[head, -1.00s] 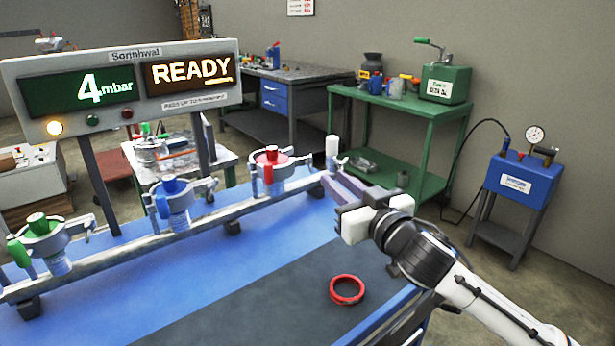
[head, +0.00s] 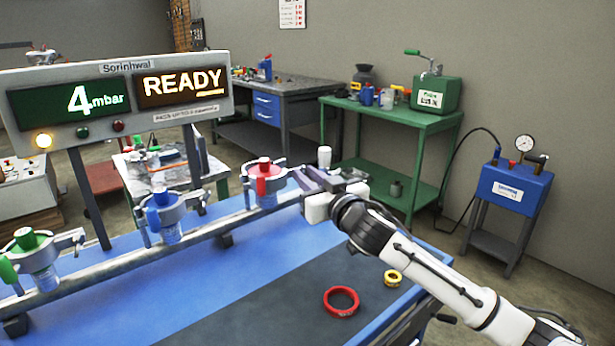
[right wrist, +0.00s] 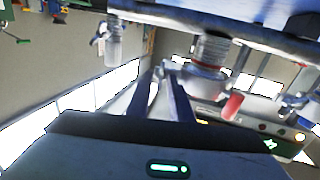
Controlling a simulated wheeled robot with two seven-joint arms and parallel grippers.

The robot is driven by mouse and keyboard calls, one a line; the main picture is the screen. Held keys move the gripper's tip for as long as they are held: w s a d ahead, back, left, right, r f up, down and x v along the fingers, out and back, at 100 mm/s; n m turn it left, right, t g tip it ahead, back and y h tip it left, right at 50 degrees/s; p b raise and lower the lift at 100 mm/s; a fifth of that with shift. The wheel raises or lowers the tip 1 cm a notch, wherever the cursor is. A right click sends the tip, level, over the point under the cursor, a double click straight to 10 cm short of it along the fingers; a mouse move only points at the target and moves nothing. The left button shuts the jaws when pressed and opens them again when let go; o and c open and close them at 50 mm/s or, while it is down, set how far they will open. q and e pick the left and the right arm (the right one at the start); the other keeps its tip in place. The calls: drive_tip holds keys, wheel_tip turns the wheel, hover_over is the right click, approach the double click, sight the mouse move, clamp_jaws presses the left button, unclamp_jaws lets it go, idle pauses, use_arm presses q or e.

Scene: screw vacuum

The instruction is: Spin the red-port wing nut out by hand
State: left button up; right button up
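The red port (head: 264,172) stands on the grey pipe, with a metal clamp ring (head: 247,188) around it. Its wing nut, on the right side of the clamp, is mostly hidden by my fingers in the head view. My right gripper (head: 306,180) reaches in from the right, its two fingers pointing at that side of the clamp. In the right wrist view the fingers (right wrist: 163,85) are apart, with their tips close to the clamp (right wrist: 204,82). I cannot tell whether they touch the wing nut. My left gripper is not in view.
Blue (head: 160,198) and green (head: 28,242) ports stand further left on the pipe (head: 195,234). A white stub (head: 324,156) is just behind my right gripper. A red ring (head: 341,302) and a yellow ring (head: 392,278) lie on the dark mat. The display (head: 120,95) reads 4 mbar, READY.

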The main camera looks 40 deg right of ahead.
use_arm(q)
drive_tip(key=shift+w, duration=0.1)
use_arm(e)
clamp_jaws()
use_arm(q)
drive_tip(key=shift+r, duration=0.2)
